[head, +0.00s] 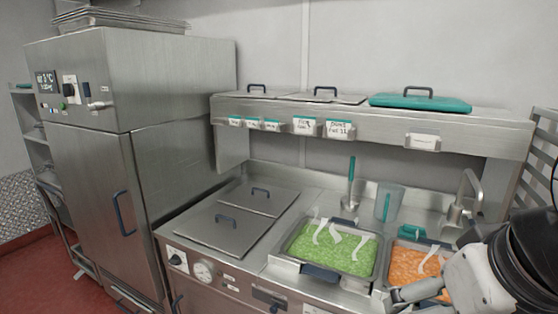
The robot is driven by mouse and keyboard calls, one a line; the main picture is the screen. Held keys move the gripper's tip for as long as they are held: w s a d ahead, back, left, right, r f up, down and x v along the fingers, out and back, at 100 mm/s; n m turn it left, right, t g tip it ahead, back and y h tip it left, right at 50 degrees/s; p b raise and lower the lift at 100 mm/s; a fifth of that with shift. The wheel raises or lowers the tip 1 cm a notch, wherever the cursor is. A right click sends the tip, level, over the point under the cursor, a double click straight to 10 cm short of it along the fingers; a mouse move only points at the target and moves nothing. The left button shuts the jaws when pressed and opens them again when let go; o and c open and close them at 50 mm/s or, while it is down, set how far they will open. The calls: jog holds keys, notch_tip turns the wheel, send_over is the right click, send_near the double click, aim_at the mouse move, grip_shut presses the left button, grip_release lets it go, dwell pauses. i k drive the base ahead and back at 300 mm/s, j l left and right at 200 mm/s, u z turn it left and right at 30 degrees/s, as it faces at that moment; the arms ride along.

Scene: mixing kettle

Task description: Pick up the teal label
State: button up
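Several white labels with teal top strips and dark writing hang on the front edge of the steel overhead shelf: small ones at the left (235,122), (254,123) and (271,125), and larger ones (303,125) and (338,129) to their right. A white label (422,142) without a clear teal strip is farther right on the same edge. I cannot tell which one is the task's teal label. My gripper (402,299) is at the lower right, partly seen, in front of the orange food tray and well below and right of the labels. Its opening is not clear.
A steel counter holds a tray of green food (352,250) and one of orange food (405,262), two closed lids (222,228), a clear jug (390,200), a teal-handled utensil (350,183) and a tap (466,199). A teal lid (420,102) lies on the shelf. A steel cabinet (130,160) stands left.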

aim_at(234, 120)
jog(key=i+j, duration=0.15)
jog(key=j, duration=0.25)
jog(key=i+j, duration=0.15)
jog(key=j, duration=0.3)
jog(key=i+j+z, duration=0.1)
jog(key=j, duration=0.3)
jog(key=i+j, duration=0.15)
jog(key=j, duration=0.3)
